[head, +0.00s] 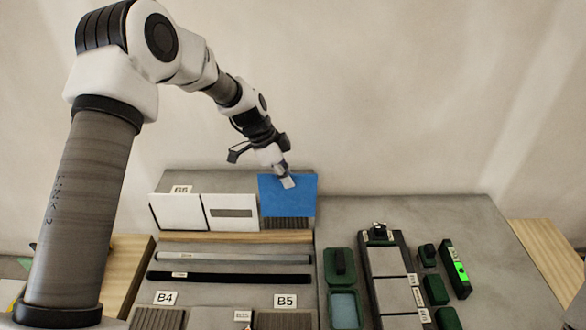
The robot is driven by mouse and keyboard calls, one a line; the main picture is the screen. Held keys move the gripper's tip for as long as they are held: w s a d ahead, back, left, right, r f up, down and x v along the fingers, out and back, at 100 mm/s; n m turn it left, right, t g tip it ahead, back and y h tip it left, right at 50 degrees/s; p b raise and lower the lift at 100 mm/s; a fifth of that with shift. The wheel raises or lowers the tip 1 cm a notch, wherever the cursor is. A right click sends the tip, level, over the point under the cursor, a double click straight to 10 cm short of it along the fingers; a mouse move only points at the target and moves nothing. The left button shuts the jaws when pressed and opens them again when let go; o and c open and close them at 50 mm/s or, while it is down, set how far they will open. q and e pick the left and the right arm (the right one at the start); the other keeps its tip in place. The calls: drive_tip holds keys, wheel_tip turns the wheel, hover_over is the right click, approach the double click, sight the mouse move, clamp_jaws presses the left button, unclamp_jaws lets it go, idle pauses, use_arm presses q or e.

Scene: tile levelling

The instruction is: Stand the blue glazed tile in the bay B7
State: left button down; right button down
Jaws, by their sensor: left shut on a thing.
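The blue glazed tile (300,202) is upright at the back right of the grey bench panel. My left gripper (286,181) comes down from above and is shut on the tile's upper part. A dark ribbed bay base (287,224) shows just under the tile's lower edge; I cannot tell whether the tile touches it. No B7 label is visible, and the tile hides what is behind it. My right gripper is not in view.
A white tile (178,212) and a white tile with a grey slot (231,212) stand left of the blue tile, near the B6 label (181,189). Wood, grey and black (228,276) bars lie in front. Green-cased tools (340,268) and grey tiles (391,261) are at right.

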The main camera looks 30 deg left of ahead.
use_arm(q)
drive_tip(key=shift+s+a+f+b, duration=0.2)
drive_tip(key=shift+f+b, duration=0.05)
drive_tip(key=shift+f, duration=0.25)
drive_tip(key=shift+s+a+f+b, duration=0.15)
drive_tip(key=shift+s+f+b, duration=0.05)
drive_tip(key=shift+f, duration=0.25)
drive_tip(key=f+b, duration=0.2)
drive_tip(key=f, duration=0.1)
drive_tip(key=w+f+b, duration=0.1)
drive_tip(key=f, duration=0.1)
drive_tip(key=shift+d+f, duration=0.2)
drive_tip(key=shift+f, duration=0.05)
drive_tip(key=shift+s+f+b, duration=0.15)
drive_tip(key=shift+b, duration=0.2)
drive_tip(key=shift+f, duration=0.15)
drive_tip(key=shift+w, duration=0.25)
drive_tip(key=shift+s, duration=0.2)
drive_tip(key=shift+a, duration=0.2)
drive_tip(key=shift+w+a+b, duration=0.2)
drive_tip(key=shift+w+b, duration=0.1)
drive_tip(key=shift+b, duration=0.1)
